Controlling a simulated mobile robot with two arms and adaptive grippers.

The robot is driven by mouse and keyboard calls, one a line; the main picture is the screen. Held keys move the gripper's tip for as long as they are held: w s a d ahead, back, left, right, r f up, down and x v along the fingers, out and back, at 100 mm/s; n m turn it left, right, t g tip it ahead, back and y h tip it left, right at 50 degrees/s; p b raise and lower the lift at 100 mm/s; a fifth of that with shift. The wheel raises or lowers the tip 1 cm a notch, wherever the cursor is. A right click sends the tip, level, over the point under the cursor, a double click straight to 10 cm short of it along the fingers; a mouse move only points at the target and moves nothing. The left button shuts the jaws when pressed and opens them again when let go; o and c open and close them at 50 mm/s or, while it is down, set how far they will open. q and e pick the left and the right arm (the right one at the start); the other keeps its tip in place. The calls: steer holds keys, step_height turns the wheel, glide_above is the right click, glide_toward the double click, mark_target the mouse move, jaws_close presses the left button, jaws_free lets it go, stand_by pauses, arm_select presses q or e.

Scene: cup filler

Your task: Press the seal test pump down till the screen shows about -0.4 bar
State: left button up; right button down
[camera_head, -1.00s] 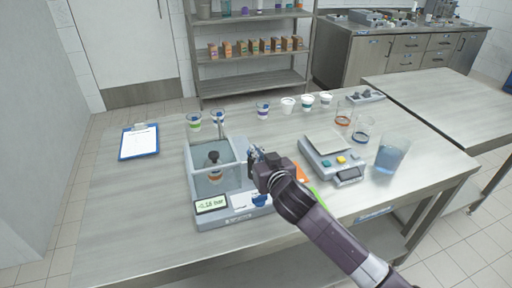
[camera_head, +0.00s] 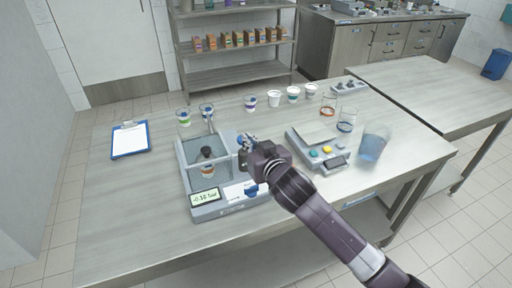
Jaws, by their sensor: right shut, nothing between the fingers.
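The seal tester (camera_head: 228,209) stands at the front of the table, with a clear-walled chamber. Its green screen (camera_head: 205,197) seems to read -0.16 bar; the digits are small. A cup with an orange band (camera_head: 208,171) is inside the chamber, under a black knob-like part (camera_head: 207,153). My right gripper (camera_head: 246,142) is shut and empty at the chamber's right side. It is over a dark upright part (camera_head: 243,160), probably the pump, mostly hidden by the gripper; I cannot tell whether they touch. My left gripper is out of view.
A scale (camera_head: 318,150) and a beaker of blue liquid (camera_head: 373,146) stand right of my arm. Several cups line the back, including a white one (camera_head: 274,98). A clipboard (camera_head: 130,139) lies at the left. The table's left front is clear.

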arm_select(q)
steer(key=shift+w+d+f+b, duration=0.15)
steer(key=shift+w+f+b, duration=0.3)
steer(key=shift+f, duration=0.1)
arm_select(e)
steer(key=v, duration=0.6)
steer(key=shift+s+d, duration=0.2)
steer(key=shift+d, duration=0.1)
steer(key=shift+r, duration=0.1)
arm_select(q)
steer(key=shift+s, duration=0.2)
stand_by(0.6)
arm_select(e)
steer(key=shift+s+a, duration=0.1)
